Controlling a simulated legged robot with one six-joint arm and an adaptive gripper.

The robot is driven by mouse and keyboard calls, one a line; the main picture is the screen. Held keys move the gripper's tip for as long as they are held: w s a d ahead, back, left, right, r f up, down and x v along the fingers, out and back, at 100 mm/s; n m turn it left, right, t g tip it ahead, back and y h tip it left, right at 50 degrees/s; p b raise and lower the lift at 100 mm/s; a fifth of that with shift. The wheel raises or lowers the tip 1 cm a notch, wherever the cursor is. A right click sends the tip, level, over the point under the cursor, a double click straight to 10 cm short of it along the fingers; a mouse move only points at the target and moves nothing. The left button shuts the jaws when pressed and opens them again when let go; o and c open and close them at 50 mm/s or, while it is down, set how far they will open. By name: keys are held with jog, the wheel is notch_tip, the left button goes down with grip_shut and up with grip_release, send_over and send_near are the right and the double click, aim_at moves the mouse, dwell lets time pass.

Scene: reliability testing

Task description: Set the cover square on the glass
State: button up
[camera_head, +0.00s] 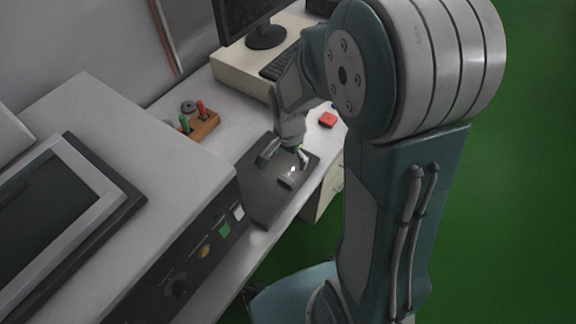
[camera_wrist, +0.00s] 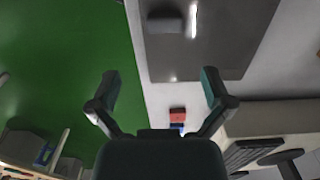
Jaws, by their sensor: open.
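My gripper (camera_head: 284,156) is open above the dark grey plate (camera_head: 262,200) on the white bench. In the wrist view its two fingers (camera_wrist: 160,82) are wide apart, with nothing held between them. A small dark block (camera_wrist: 165,25) lies on the plate, beyond the fingertips; it also shows in the head view (camera_head: 287,183). A narrow bright strip (camera_wrist: 193,20) beside the block may be the glass or a reflection; I cannot tell. A tiny glint (camera_wrist: 173,78) near the plate's edge may be the cover square, but it is too small to tell.
A red block (camera_head: 327,120) lies on the bench past the plate. A wooden rack (camera_head: 200,126) with green and red handles stands behind, left. A keyboard (camera_head: 280,64) and monitor (camera_head: 243,15) stand at the back. A large grey machine (camera_head: 190,215) bounds the left side.

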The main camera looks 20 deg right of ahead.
jog(key=s+r+n+t, duration=0.3)
jog(key=s+r+n, duration=0.3)
jog(key=r, duration=0.4)
jog(key=s+r+n+t, duration=0.3)
jog(key=s+r+n, duration=0.2)
jog(key=s+r, duration=0.4)
jog(key=m+g+y, duration=0.4)
jog(key=m+g, duration=0.5)
jog(key=m, duration=0.2)
send_over(286, 179)
jog(key=w+d, duration=0.2)
jog(key=d, duration=0.1)
notch_tip(286, 179, down, 20)
jog(key=x, duration=1)
jog(key=shift+w+d, duration=0.1)
jog(key=shift+w, duration=0.15)
jog(key=shift+c, duration=0.3)
jog(key=c, duration=1.2)
